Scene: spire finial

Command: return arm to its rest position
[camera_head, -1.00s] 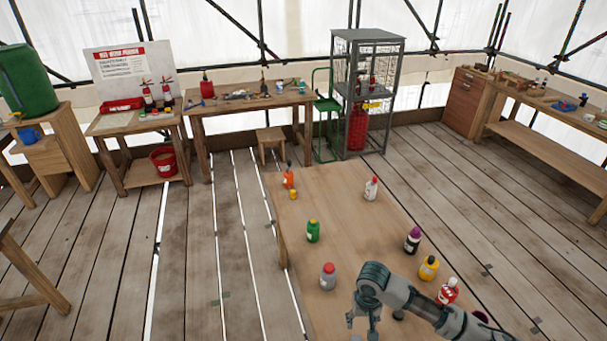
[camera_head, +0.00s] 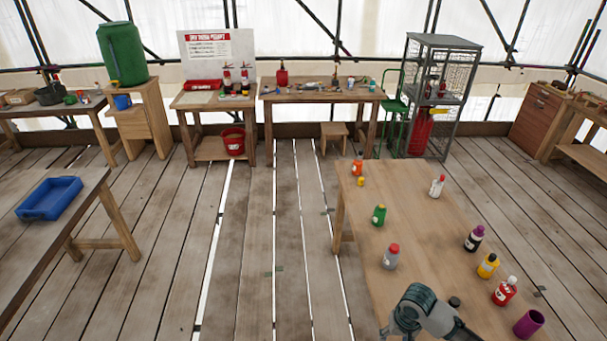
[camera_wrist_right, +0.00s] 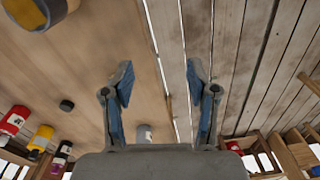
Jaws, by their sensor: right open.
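My right arm (camera_head: 425,310) comes in at the bottom of the head view, over the near part of the wooden table (camera_head: 430,235). Its gripper is cut off or hidden there. In the right wrist view my right gripper (camera_wrist_right: 159,80) has its two blue-padded fingers spread apart with nothing between them. My left arm and gripper are not in view.
A green bottle (camera_head: 379,215) stands further back. A blue tray (camera_head: 50,198) sits on another table at left.

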